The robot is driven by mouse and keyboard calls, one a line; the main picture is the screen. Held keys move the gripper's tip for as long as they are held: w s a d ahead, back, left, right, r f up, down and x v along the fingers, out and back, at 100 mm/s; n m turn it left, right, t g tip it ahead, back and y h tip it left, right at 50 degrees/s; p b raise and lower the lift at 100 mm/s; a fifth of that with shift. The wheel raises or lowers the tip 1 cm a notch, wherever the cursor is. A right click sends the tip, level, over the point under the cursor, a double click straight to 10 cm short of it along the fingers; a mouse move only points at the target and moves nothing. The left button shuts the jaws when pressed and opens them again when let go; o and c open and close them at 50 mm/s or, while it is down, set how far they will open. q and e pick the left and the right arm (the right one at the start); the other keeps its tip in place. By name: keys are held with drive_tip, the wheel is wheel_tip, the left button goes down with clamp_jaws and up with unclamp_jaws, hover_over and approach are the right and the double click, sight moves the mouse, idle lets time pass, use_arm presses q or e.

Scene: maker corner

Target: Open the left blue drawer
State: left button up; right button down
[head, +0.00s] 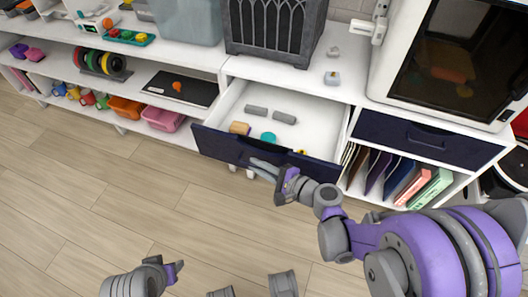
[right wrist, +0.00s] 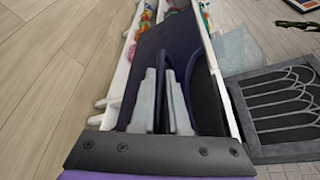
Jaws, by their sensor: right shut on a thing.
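The left blue drawer (head: 215,143) is pulled well out of the white cabinet, and its white inside shows. Its dark blue front also fills the middle of the right wrist view (right wrist: 150,48). My right gripper (head: 262,168) is at the front of this drawer, its fingers (right wrist: 172,100) shut on the drawer's handle (right wrist: 206,95). The gripper hides part of the handle. My left gripper (head: 174,270) is low in the head view, over the floor and away from the drawer. Its fingers show too little to tell their state.
Inside the drawer lie two grey blocks (head: 284,118), a tan block (head: 239,128) and a teal round thing (head: 268,137). A second blue drawer (head: 425,138) to the right is shut, above upright folders (head: 405,180). A dark grey arched case (head: 275,30) stands on the cabinet. The wooden floor (head: 110,190) is clear.

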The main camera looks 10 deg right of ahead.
drive_tip(key=s+a, duration=0.3)
drive_tip(key=s, duration=0.2)
drive_tip(key=shift+s+a, duration=0.2)
drive_tip(key=shift+a, duration=0.1)
drive_tip(key=c, duration=1.2)
unclamp_jaws()
drive_tip(key=shift+s, duration=0.1)
drive_tip(key=p+v, duration=0.1)
drive_tip(key=v, duration=0.9)
drive_tip(key=shift+s+d, duration=0.3)
drive_tip(key=shift+a, duration=0.1)
